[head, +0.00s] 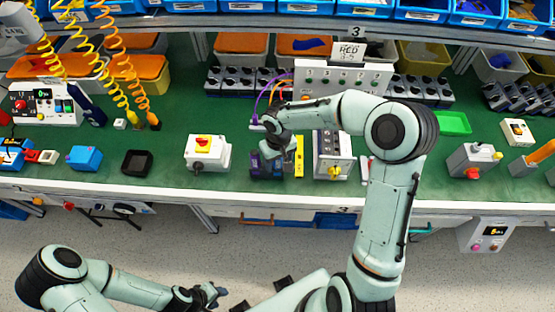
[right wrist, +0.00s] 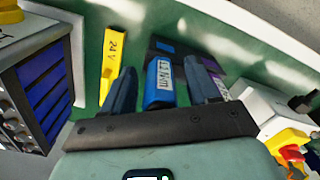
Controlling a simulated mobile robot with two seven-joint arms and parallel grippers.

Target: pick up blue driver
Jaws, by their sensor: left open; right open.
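The blue driver (right wrist: 160,84) with a white torque label shows in the right wrist view, between the two dark fingers of my right gripper (right wrist: 165,92). The fingers are open, one on each side of it, and I cannot tell whether they touch it. In the head view my right gripper (head: 273,150) reaches down at the bench's front middle, and the arm mostly hides the driver. My left gripper (head: 212,296) is open and empty, low over the floor in front of the bench.
A yellow piece marked 24 V (head: 299,157) stands close beside the right gripper. A white box with a red and yellow rotary switch (head: 207,152) is to its left, and another switch box (head: 332,155) to its right. Green bench (head: 250,187) shows bare along the front.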

